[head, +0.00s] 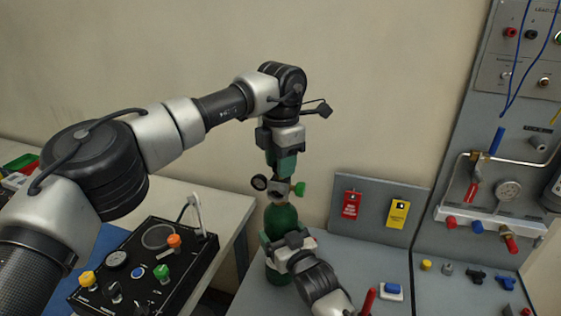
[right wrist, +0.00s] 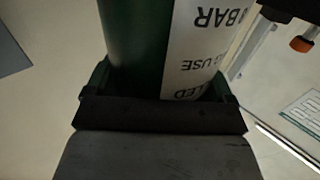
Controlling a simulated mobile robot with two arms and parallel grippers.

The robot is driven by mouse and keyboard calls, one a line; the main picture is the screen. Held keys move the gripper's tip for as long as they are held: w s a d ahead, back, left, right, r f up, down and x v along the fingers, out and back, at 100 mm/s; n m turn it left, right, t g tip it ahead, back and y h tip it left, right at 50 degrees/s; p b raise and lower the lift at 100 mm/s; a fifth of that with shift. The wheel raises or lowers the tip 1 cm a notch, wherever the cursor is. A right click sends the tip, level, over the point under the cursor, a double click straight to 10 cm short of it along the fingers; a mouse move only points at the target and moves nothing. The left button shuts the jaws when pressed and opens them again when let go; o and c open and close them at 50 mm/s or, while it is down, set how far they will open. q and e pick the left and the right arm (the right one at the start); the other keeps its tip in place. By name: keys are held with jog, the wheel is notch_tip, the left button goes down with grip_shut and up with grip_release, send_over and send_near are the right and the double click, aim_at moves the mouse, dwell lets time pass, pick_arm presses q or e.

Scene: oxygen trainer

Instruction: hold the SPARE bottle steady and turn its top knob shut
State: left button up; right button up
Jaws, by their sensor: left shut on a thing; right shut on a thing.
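The SPARE bottle (head: 284,215) is green and stands upright on the grey bench. My right gripper (head: 283,240) is shut around its body from the front. In the right wrist view the green bottle (right wrist: 135,40) with a white printed label sits between the fingers of my right gripper (right wrist: 160,88). The bottle's valve head carries a round gauge (head: 259,182) at left and a green side knob (head: 299,189) at right. My left gripper (head: 281,165) points straight down above the valve, shut on the top knob, which its fingers hide.
A black control box (head: 145,265) with coloured knobs stands at left on a table. A red tag (head: 351,205) and a yellow tag (head: 398,213) are on a grey panel behind the bottle. A gauge panel (head: 480,190) rises at right. Loose fittings lie at the bench's right.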

pick_arm(q)
jog(key=shift+m, duration=0.6)
jog(key=o, duration=0.9)
notch_tip(320, 180, up, 12)
jog(key=shift+r, duration=0.1)
